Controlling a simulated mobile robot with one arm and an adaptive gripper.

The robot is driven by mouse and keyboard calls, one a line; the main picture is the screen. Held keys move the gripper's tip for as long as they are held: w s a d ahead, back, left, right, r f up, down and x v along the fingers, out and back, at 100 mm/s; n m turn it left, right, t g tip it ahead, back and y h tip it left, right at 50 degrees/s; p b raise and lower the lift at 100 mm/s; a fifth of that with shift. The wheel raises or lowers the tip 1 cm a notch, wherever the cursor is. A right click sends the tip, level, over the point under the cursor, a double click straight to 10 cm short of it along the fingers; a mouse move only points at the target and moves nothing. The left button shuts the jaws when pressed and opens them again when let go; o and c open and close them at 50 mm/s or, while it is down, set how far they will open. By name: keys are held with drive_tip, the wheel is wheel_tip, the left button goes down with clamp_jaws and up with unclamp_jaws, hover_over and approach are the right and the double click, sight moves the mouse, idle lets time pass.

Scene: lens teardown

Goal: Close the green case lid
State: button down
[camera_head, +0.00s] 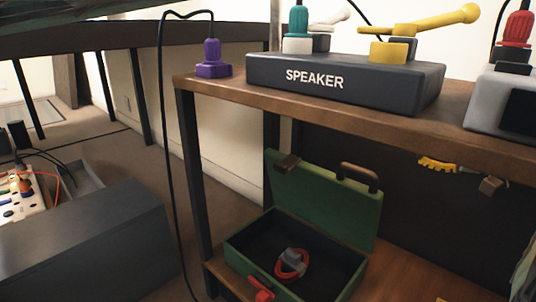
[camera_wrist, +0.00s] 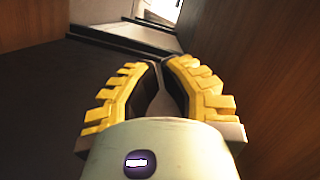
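The green case (camera_head: 243,247) stands open on the lower wooden shelf in the head view. A red and grey item (camera_head: 291,265) lies inside the dark base. A red piece (camera_head: 260,290) shows at the case's front edge. In the wrist view, my gripper (camera_wrist: 161,63) has yellow ridged fingers whose tips come together, with nothing visible between them. The case is not recognisable in the wrist view.
A dark SPEAKER box (camera_head: 345,82) and a purple plug (camera_head: 212,58) sit on the upper shelf (camera_head: 300,112) above the case. A black cable hangs left of the shelf. A yellow ridged piece (camera_head: 438,164) shows under the upper shelf at right. Bare shelf lies right of the case.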

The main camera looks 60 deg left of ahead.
drive_tip(key=shift+s+a+f, duration=0.55)
drive_tip(key=shift+s+a, duration=0.75)
drive_tip(key=shift+s, duration=0.3)
drive_tip(key=shift+s+a+f, duration=0.5)
drive_tip(key=shift+s+a, duration=0.85)
drive_tip(key=shift+s, duration=0.25)
drive_tip(key=shift+s+a+f, duration=0.55)
drive_tip(key=shift+s+a, duration=0.75)
drive_tip(key=shift+s, duration=0.3)
drive_tip(key=shift+a, duration=0.1)
drive_tip(key=shift+s+p, duration=0.2)
drive_tip(key=shift+p, duration=0.2)
